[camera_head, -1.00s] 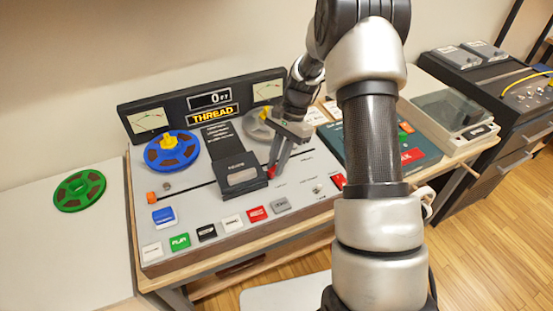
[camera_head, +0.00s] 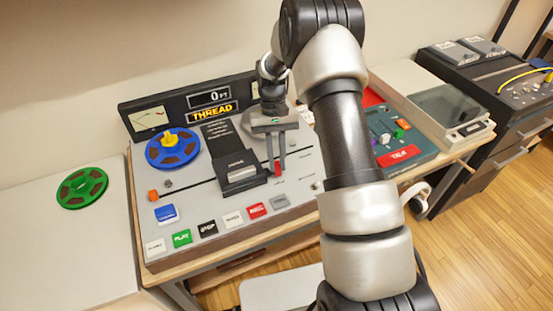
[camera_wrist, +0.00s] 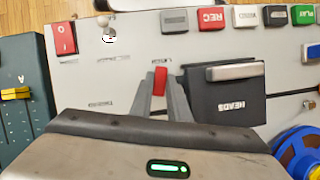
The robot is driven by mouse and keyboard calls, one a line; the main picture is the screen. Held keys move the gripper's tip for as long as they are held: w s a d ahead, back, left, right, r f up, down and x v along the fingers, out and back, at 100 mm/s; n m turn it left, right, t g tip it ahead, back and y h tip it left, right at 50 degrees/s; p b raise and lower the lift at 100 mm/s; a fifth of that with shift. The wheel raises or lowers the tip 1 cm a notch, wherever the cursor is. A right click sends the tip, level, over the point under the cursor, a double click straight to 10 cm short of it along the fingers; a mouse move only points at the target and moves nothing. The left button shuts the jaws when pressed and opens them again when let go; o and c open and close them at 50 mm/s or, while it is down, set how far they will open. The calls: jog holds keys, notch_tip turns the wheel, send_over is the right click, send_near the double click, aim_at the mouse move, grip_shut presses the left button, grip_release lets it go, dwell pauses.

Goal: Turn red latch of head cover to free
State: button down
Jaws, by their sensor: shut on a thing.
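The black head cover (camera_head: 240,174) with a silver front bar lies closed on the grey deck panel of the tape machine. In the wrist view the head cover (camera_wrist: 222,95) shows its "HEADS" label. The small red latch (camera_wrist: 160,80) stands just beside the cover. It also shows in the head view (camera_head: 278,168). My gripper (camera_head: 277,160) points down at the deck with its two fingers on either side of the latch, shut on it. The fingers hide part of the latch, and I cannot read its marked position.
A blue reel (camera_head: 173,151) sits on the deck's left and a green reel (camera_head: 82,188) on the side table. Push buttons line the deck's front edge. A dark teal box (camera_head: 415,145) stands right of the deck. The display reads "THREAD" (camera_head: 212,113).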

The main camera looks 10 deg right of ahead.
jog(key=shift+n+h, duration=0.6)
jog(key=shift+n, duration=0.8)
jog(key=shift+d, duration=0.1)
jog(key=c, duration=1.7)
grip_release()
jog(key=shift+r, duration=0.1)
jog(key=shift+p+v, duration=0.85)
jog(key=shift+v, duration=7.75)
jog(key=shift+s, duration=0.1)
